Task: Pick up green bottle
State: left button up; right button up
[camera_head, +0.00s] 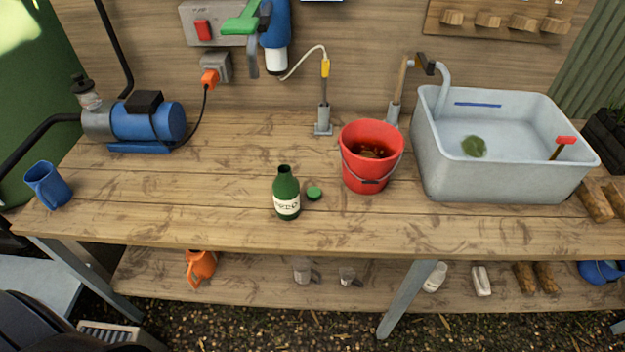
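A green bottle (286,193) with a pale label stands upright and uncapped on the wooden workbench (220,220), near its front middle. A round green cap (314,193) lies on the bench just to the right of the bottle. No gripper touches the bottle. Neither my left nor my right gripper can be seen in the head view.
A red bucket (366,178) stands right of the bottle, with a grey sink (500,182) further right. A blue pump (150,122) and a blue mug (47,184) are on the left. The bench left of the bottle is clear. A lower shelf (240,285) holds several small items.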

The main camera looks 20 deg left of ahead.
aim_at(286, 189)
jog(key=j, duration=1.9)
jog(key=z, duration=0.05)
